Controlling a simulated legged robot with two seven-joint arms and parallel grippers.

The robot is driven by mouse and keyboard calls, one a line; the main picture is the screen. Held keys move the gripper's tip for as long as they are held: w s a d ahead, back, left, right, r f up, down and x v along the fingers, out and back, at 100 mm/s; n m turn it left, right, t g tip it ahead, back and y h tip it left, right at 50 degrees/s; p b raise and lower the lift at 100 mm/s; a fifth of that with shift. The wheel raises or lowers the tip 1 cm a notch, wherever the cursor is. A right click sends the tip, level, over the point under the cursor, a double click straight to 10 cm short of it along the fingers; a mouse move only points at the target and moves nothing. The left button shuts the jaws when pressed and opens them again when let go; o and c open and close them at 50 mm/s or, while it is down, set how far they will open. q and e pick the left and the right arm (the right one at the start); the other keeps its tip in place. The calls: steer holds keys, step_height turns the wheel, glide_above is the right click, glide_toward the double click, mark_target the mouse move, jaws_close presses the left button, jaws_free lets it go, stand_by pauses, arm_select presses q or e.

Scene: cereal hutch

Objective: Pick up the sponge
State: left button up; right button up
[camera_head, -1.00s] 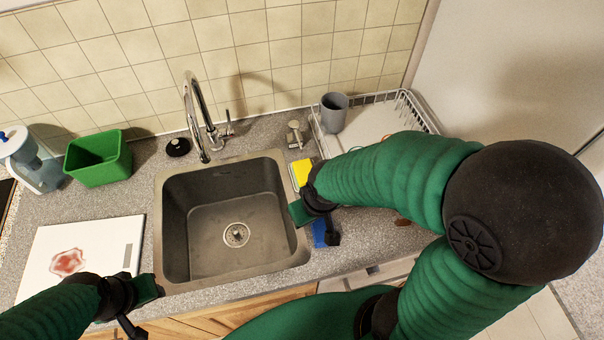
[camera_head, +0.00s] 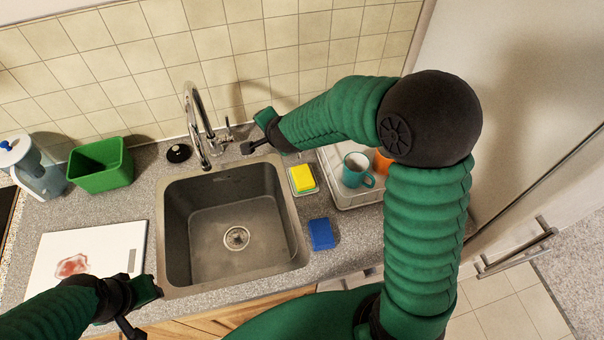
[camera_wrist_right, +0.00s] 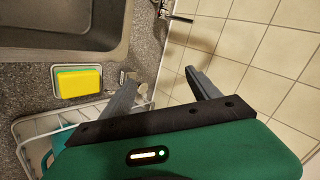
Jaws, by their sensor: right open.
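A yellow sponge (camera_head: 302,178) lies on a small pale dish beside the sink's right rim. It also shows in the right wrist view (camera_wrist_right: 79,83), left of the fingers. My right gripper (camera_head: 258,132) is behind the sink near the faucet, up and left of the sponge and apart from it. In the right wrist view its two fingers (camera_wrist_right: 162,80) are spread with nothing between them. My left gripper (camera_head: 146,308) is at the counter's front, beside the sink's front left corner; its jaw opening cannot be made out.
The faucet (camera_head: 195,120) stands close left of my right gripper. A blue block (camera_head: 321,233) lies in front of the sponge. A dish rack (camera_head: 342,192) with a teal mug (camera_head: 357,172) is to the right. A white cutting board (camera_head: 110,245) and green bin (camera_head: 100,165) are left.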

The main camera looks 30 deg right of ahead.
steer(key=shift+o, duration=0.4)
steer(key=w+d+r+m+g+h+p, duration=0.1)
steer(key=w+d+m+h, duration=0.1)
steer(key=d+m, duration=0.5)
steer(key=shift+w+m+h, duration=0.4)
steer(key=shift+w+m, duration=0.05)
steer(key=shift+m, duration=0.35)
steer(key=m+g+y+p, duration=0.4)
steer(key=m+g, duration=0.4)
steer(key=m, duration=0.7)
glide_above(303, 175)
steer(key=f, duration=1.4)
steer(key=shift+w+d+f, duration=0.4)
steer(key=shift+s+a+f+p, duration=0.1)
steer(key=shift+f+p, duration=0.25)
steer(key=shift+f, duration=0.05)
steer(key=f, duration=0.1)
steer(key=f+p, duration=0.1)
steer(key=f, duration=0.2)
steer(key=shift+s+a, duration=0.25)
steer(key=shift+f, duration=0.25)
